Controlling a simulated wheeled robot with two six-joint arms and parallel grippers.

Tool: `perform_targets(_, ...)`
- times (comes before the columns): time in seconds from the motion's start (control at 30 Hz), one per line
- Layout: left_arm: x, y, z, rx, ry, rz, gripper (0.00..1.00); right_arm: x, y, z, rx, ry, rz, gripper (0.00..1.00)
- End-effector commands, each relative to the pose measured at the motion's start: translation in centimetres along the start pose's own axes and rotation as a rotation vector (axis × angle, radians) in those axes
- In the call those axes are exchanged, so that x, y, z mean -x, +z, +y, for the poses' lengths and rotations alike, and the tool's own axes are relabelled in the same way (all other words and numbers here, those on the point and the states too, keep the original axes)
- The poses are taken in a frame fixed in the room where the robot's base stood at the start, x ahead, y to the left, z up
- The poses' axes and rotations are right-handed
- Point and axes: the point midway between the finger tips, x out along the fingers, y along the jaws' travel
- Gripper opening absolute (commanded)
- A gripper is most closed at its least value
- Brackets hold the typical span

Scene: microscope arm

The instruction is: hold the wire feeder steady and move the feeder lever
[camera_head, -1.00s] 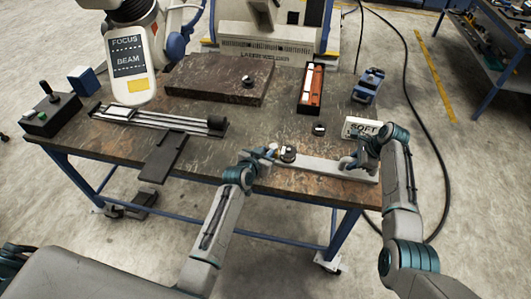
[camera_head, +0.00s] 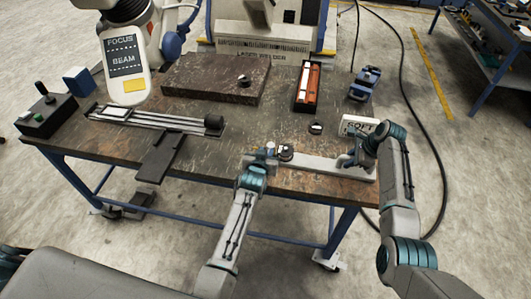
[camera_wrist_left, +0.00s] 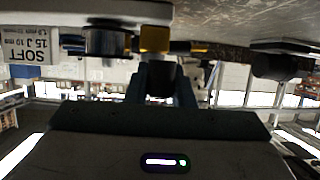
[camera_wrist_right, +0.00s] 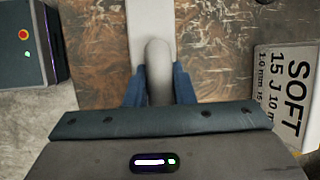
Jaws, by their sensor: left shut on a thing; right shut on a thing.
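The wire feeder lies along the table's front right as a long pale bar (camera_head: 318,166), with a dark round knob (camera_head: 286,152) near its left end. My left gripper (camera_head: 264,158) is at that left end. In the left wrist view its blue fingers (camera_wrist_left: 161,85) are shut on a dark, rounded piece, likely the feeder lever (camera_wrist_left: 160,80), just below a brass-coloured block (camera_wrist_left: 155,39). My right gripper (camera_head: 355,158) is at the bar's right end. In the right wrist view it is shut around a pale grey rounded post (camera_wrist_right: 158,72) on the bar.
A white SOFT sign (camera_head: 358,126) stands close behind my right gripper. An orange-filled tray (camera_head: 307,88), a dark slab (camera_head: 210,78) and a rail fixture (camera_head: 150,120) occupy the rest of the table.

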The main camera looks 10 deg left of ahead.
Motion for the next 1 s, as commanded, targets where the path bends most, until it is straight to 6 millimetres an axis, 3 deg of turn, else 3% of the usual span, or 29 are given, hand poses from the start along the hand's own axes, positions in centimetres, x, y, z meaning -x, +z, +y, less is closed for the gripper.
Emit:
perform_targets(0.03, 0.0, 0.3, -0.3, -0.007, -0.004, -0.005, 0.00, 0.2, -0.5, -0.1, 0.000, -0.001, 0.010, 0.00)
perform_targets(0.07, 0.0, 0.3, -0.3, -0.007, -0.004, -0.006, 0.23, 0.2, -0.5, -0.1, 0.000, -0.001, 0.010, 0.00)
perform_targets(0.17, 0.0, 0.3, -0.3, -0.007, -0.003, -0.005, 0.43, 0.2, -0.5, -0.1, 0.001, -0.001, 0.010, 0.00)
perform_targets(0.53, 0.5, 0.1, -0.1, -0.003, -0.001, -0.003, 0.43, 0.1, -0.2, 0.0, 0.001, -0.001, 0.005, 0.00)
perform_targets(1.0, 6.9, 0.2, -0.1, -0.004, -0.002, -0.005, 0.43, 0.1, -0.1, -0.1, 0.001, -0.002, 0.002, 0.00)
